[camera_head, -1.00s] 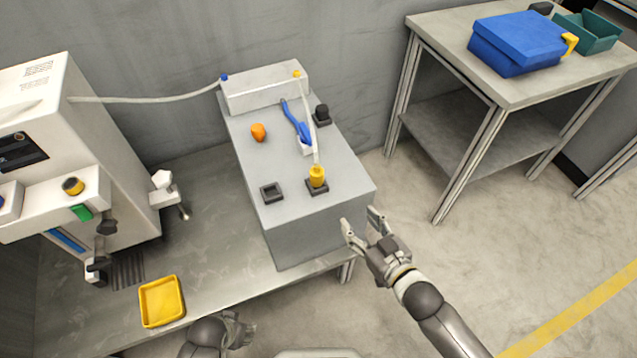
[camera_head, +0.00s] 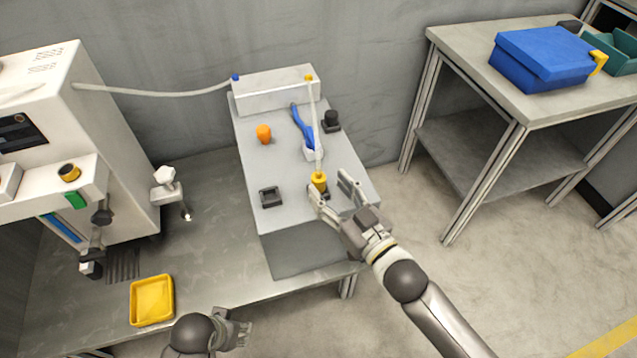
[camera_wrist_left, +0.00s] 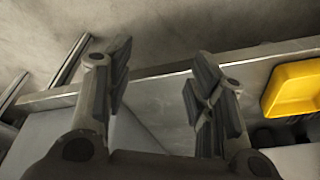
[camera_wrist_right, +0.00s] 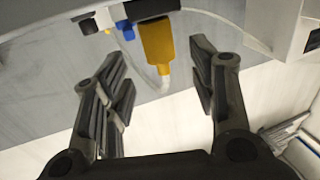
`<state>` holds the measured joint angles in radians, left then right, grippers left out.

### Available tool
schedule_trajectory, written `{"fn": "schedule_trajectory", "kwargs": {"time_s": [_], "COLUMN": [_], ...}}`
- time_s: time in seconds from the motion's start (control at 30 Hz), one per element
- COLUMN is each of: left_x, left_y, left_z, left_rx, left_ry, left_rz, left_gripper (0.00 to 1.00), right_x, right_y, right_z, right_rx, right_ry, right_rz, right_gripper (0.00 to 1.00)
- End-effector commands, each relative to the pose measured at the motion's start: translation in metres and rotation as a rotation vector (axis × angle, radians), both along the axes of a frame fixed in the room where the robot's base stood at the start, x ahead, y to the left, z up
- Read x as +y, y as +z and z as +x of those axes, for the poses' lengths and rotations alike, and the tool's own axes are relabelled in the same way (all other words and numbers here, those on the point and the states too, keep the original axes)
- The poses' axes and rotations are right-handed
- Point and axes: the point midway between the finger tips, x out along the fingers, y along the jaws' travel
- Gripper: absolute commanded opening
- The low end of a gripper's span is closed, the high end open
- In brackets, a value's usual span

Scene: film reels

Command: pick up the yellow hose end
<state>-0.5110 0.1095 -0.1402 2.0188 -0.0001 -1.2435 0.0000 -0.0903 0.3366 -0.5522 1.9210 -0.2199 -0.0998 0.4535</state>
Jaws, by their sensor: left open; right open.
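The yellow hose end (camera_head: 319,181) stands upright in a dark square holder on the grey box top, near its front right. A pale hose (camera_head: 318,130) runs up from it toward the white block at the back. My right gripper (camera_head: 329,186) is open, its two fingers near the hose end, apparently on either side of it in the head view. In the right wrist view the yellow hose end (camera_wrist_right: 158,45) shows ahead, between the open fingers (camera_wrist_right: 158,80) and beyond their tips. My left gripper (camera_wrist_left: 157,75) is open and empty, low at the front; it also shows in the head view (camera_head: 240,330).
On the grey box (camera_head: 265,165) are an empty dark square holder (camera_head: 270,196), an orange knob (camera_head: 263,134), a blue tool (camera_head: 302,125) and a black knob (camera_head: 332,121). A yellow tray (camera_head: 152,300) lies at front left. A white machine (camera_head: 120,150) stands left.

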Motion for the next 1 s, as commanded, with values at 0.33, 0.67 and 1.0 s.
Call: {"fn": "schedule_trajectory", "kwargs": {"time_s": [0.33, 0.67, 1.0], "left_x": [0.001, 0.001, 0.001], "left_y": [0.028, 0.031, 0.031], "left_z": [0.001, 0.001, 0.001], "left_rx": [-0.017, -0.017, -0.018], "left_ry": [0.002, 0.003, 0.003], "left_rz": [0.000, 0.000, 0.000], "left_gripper": [0.51, 0.51, 0.51], "right_x": [0.024, 0.027, 0.027], "right_y": [0.000, 0.000, 0.000], "right_z": [0.035, 0.039, 0.039], "right_rx": [-0.003, -0.001, -0.001], "right_ry": [0.000, 0.000, 0.000], "right_rz": [0.001, 0.001, 0.001], "right_gripper": [0.53, 0.51, 0.08]}}
